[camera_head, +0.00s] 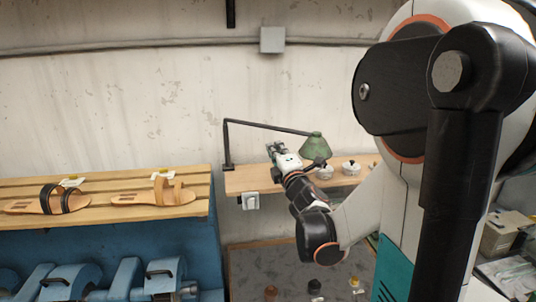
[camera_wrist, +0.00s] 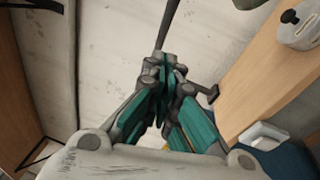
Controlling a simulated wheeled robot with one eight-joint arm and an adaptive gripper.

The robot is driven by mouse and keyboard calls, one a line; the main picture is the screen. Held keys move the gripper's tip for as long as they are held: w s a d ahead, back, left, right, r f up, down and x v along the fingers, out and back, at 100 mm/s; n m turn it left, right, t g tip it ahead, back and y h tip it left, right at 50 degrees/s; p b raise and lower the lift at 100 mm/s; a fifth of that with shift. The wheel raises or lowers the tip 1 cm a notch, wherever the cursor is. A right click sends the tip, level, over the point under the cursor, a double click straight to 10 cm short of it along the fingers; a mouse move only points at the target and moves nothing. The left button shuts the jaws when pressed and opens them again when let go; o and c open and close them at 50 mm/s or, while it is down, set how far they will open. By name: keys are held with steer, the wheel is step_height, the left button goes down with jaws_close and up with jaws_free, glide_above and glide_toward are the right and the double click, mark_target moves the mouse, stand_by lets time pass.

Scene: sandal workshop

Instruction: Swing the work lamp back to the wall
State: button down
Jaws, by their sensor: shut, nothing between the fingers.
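The work lamp has a green shade (camera_head: 314,146) on a thin black arm (camera_head: 265,127), which runs right from an upright post (camera_head: 226,145) at the left end of the wooden shelf. The shade hangs over the shelf. My gripper (camera_head: 275,150) is shut and empty, below the lamp arm and left of the shade in the head view. In the wrist view my gripper (camera_wrist: 163,62) has its tips together near the lower end of the dark lamp arm (camera_wrist: 170,22); I cannot tell if they touch. Part of the green shade (camera_wrist: 245,4) shows at the top edge.
The wooden shelf (camera_head: 245,181) holds several white lidded pots (camera_head: 350,168). A wooden rack (camera_head: 100,209) with sandals (camera_head: 155,196) stands at left above blue machines (camera_head: 75,280). A tray (camera_head: 245,270) with small bottles lies below. The wall above the lamp is mostly bare.

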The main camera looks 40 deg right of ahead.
mark_target(274, 129)
steer(key=shift+w+d+r+p, duration=0.2)
steer(key=shift+w+d+p, duration=0.05)
steer(key=shift+w+d, duration=0.55)
steer(key=shift+w+d+r+p, duration=0.2)
steer(key=shift+w+d+r, duration=0.05)
steer(key=shift+w+d, duration=0.55)
steer(key=shift+w+d+r+p, duration=0.25)
steer(key=shift+w+d, duration=0.45)
steer(key=shift+w, duration=0.2)
steer(key=shift+d+f, duration=0.1)
steer(key=shift+d, duration=0.05)
steer(key=w+d+n+y+b, duration=0.5)
steer(key=w+d+y, duration=0.4)
steer(key=d, duration=0.4)
steer(key=shift+w+d+n+y, duration=0.3)
steer(key=shift+d+n+y, duration=0.1)
steer(key=shift+n+y, duration=0.4)
steer(key=shift+r, duration=0.2)
